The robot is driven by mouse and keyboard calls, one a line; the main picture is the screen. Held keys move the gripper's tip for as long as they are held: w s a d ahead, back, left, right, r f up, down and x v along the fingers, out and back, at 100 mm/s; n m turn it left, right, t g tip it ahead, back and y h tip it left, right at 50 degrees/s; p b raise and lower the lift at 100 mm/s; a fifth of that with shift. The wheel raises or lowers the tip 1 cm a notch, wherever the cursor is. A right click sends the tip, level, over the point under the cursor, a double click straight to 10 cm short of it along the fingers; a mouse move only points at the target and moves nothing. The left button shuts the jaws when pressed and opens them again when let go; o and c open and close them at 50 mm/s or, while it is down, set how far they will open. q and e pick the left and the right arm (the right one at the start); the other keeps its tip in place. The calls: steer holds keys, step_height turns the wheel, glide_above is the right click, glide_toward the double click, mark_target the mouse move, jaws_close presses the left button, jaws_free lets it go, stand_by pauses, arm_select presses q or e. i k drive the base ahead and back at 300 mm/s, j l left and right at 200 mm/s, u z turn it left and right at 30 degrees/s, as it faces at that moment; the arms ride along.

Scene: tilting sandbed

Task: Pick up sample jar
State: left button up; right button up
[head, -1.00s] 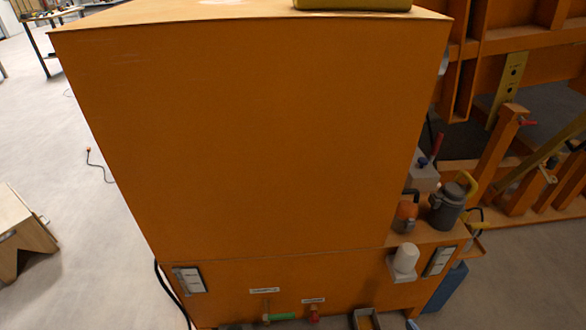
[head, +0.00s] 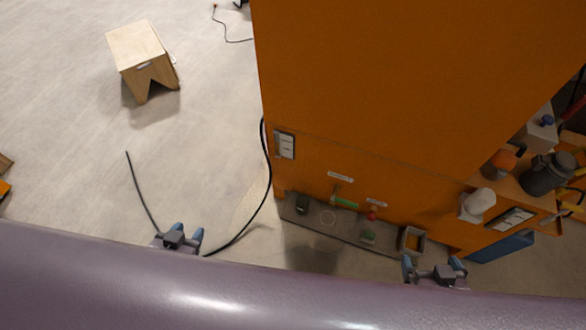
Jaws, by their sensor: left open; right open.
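I cannot tell for sure which object is the sample jar. A white rounded container (head: 481,202) sits on a bracket at the cabinet's right. My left gripper (head: 186,232) is open and empty over the floor, left of the ledge. My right gripper (head: 432,265) is open and empty, just below and right of the ledge's right end. Both touch nothing visible.
The orange cabinet (head: 400,100) fills the upper right. A grey open box (head: 411,240) is at the ledge's right end. A dark kettle-like vessel (head: 548,174) and an orange-topped item (head: 500,163) stand on the right shelf. A black cable (head: 262,190) hangs left. A wooden stool (head: 140,50) stands on open floor.

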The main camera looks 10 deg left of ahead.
mark_target(303, 200)
steer(key=i+j+z, duration=0.15)
steer(key=j, duration=0.5)
steer(key=i+j+z, duration=0.15)
steer(key=j, duration=0.5)
steer(key=i+j+z, duration=0.15)
steer(key=j, duration=0.55)
steer(key=j+z, duration=0.15)
steer(key=j, duration=0.5)
